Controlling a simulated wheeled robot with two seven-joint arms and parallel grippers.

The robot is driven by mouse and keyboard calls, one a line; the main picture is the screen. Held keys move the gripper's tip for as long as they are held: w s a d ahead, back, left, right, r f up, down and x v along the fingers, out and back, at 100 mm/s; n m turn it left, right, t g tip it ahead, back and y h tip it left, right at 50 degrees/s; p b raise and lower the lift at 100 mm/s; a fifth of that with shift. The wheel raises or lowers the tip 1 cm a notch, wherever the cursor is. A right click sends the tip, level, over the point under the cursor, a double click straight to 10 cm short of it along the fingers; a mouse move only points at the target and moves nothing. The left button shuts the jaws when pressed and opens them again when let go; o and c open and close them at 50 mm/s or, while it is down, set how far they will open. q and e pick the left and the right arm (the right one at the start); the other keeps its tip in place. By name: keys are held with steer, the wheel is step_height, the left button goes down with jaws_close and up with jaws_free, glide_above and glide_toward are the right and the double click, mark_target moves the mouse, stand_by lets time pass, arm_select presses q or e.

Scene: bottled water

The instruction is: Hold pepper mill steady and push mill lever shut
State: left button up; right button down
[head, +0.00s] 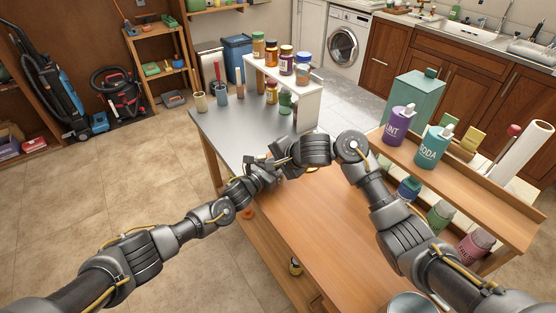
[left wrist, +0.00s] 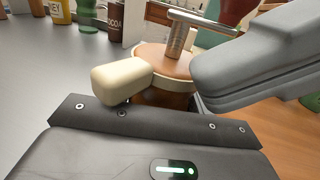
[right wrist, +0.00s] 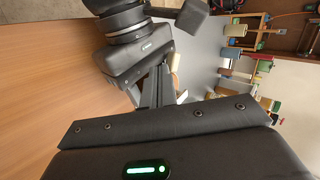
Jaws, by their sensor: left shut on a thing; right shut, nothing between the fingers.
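The pepper mill (left wrist: 163,97) shows in the left wrist view as a wooden body with a brass-coloured collar. A silver spindle and lever (left wrist: 203,24) stand on its top, the lever reaching right. A cream rounded block (left wrist: 121,80) is at the mill's left side; I cannot tell what it belongs to. My left gripper (head: 268,174) is shut on the mill, its fingers mostly hidden. My right gripper (head: 276,160) is shut and empty, close beside the left one; its dark fingers (right wrist: 156,86) show in the right wrist view. The arms hide the mill in the head view.
A white shelf (head: 307,107) with several jars stands at the table's far end, near utensil cups (head: 220,93). A wooden side rack (head: 455,180) with bottles is at right. The brown table front (head: 330,240) is mostly clear.

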steer(key=v, duration=0.6)
steer(key=shift+d, duration=0.2)
steer(key=shift+r, duration=0.1)
arm_select(q)
steer(key=o, duration=1)
steer(key=v, duration=1)
steer(key=shift+s+a, duration=0.2)
steer(key=shift+a, duration=0.05)
steer(key=shift+s+a, duration=0.35)
steer(key=shift+s, duration=0.15)
